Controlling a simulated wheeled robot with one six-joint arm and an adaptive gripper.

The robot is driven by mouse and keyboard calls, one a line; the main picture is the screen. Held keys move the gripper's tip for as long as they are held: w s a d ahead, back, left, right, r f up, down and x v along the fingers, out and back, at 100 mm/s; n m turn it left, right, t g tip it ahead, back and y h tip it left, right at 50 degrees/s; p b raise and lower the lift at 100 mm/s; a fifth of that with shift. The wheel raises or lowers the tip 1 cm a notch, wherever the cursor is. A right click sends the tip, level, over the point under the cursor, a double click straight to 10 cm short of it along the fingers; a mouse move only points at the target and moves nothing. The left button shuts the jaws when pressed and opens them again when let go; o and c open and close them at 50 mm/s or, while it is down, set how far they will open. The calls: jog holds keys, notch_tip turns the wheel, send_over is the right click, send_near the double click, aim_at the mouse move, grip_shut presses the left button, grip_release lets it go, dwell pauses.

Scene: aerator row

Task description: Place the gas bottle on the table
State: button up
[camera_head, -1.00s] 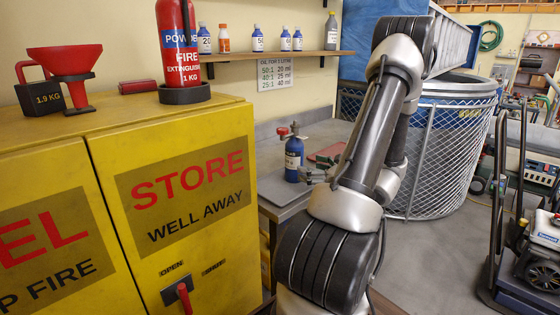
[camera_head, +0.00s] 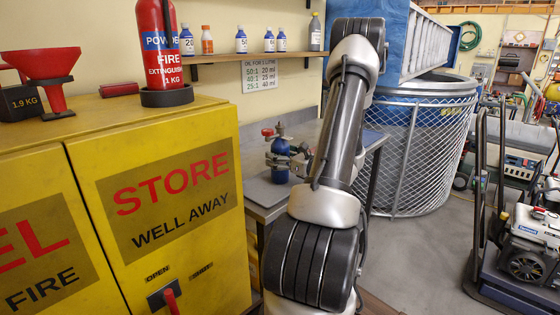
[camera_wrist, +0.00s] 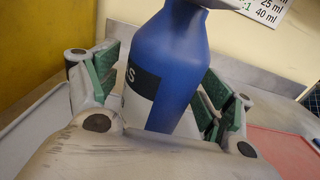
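The gas bottle (camera_head: 281,160) is a small blue cylinder with a red valve on top. It stands upright on or just above the grey table (camera_head: 258,212); its base is partly hidden. My gripper (camera_head: 286,163) reaches in from the right, with one finger on each side of the bottle. In the wrist view the blue body and pale label of the bottle (camera_wrist: 175,75) lie between the green-padded fingers (camera_wrist: 165,95). The fingers look spread, with little gap to the bottle. Its top is cut off and its bottom is hidden behind my gripper.
The yellow cabinet (camera_head: 185,245) stands close at left, bearing a fire extinguisher (camera_head: 160,50) and a red funnel (camera_head: 48,72). A shelf (camera_head: 235,57) with several small bottles is above the table. A mesh-sided tank (camera_head: 430,145) stands right; a red flat surface (camera_wrist: 275,150) lies right of my gripper.

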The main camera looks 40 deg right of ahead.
aim_at(284, 128)
grip_shut()
notch_tip(284, 128, up, 10)
jog(key=shift+s, duration=0.15)
dwell(0.7)
